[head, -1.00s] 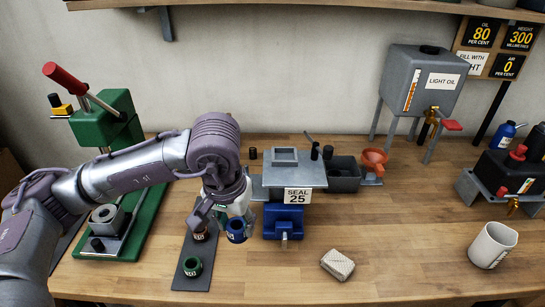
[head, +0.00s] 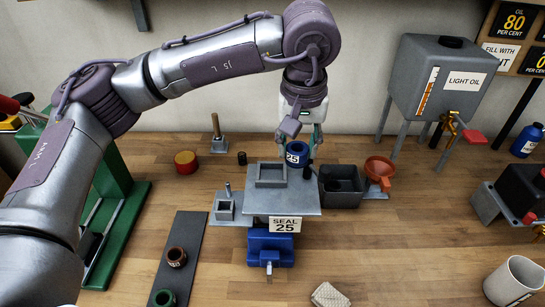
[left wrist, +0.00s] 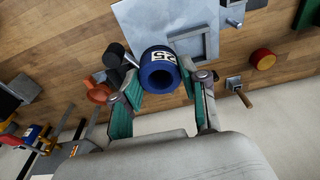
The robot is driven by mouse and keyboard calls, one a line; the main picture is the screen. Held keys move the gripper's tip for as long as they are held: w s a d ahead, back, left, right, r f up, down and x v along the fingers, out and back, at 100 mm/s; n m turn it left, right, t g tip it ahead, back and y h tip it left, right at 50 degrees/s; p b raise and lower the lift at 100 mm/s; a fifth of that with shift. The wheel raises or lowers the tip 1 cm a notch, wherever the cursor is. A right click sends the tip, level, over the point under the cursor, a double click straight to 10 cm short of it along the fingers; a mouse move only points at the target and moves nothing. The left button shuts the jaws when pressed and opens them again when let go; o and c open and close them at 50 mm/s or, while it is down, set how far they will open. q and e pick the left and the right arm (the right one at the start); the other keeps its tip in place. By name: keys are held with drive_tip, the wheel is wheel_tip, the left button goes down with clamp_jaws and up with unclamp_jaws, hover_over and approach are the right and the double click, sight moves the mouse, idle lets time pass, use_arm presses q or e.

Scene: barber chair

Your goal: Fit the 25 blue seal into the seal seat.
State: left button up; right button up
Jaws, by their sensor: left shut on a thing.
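The blue seal (head: 297,155), a short ring marked 25, is held in my left gripper (head: 300,138). It hangs near the back right corner of the grey plate (head: 300,200), which carries a square raised frame (head: 270,174). The sign "SEAL 25" (head: 285,225) is on the plate's front edge, above a blue vise (head: 270,246). In the left wrist view the seal (left wrist: 159,70) is between the green-padded fingers, with the frame (left wrist: 195,43) beside it. I cannot tell the seal's height above the plate. My right gripper is not in view.
A brown seal (head: 176,257) and a green seal (head: 164,298) are on the dark strip (head: 186,235). A dark bin (head: 342,186) and an orange funnel (head: 380,168) stand right of the plate. A red round tin (head: 186,162) is at the back left.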

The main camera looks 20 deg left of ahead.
use_arm(q)
drive_tip(key=a+f, duration=0.1)
drive_tip(key=w+a+f+p, duration=0.1)
drive_tip(key=a, duration=0.1)
drive_tip(key=a+f, duration=0.1)
drive_tip(key=a, duration=0.1)
drive_tip(key=shift+w+a, duration=0.1)
drive_tip(key=shift+w, duration=0.2)
drive_tip(key=shift+w+a+f+p, duration=0.15)
drive_tip(key=shift+a+f+p, duration=0.1)
drive_tip(key=shift+f+p, duration=0.15)
wheel_tip(320, 180, down, 3)
drive_tip(key=shift+f+p, duration=0.1)
drive_tip(key=shift+p, duration=0.65)
drive_tip(key=shift+f, duration=0.25)
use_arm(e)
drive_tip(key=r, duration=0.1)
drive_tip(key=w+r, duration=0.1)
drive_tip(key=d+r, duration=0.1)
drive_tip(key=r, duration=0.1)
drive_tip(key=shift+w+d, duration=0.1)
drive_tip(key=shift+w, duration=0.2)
use_arm(q)
drive_tip(key=shift+f, duration=0.1)
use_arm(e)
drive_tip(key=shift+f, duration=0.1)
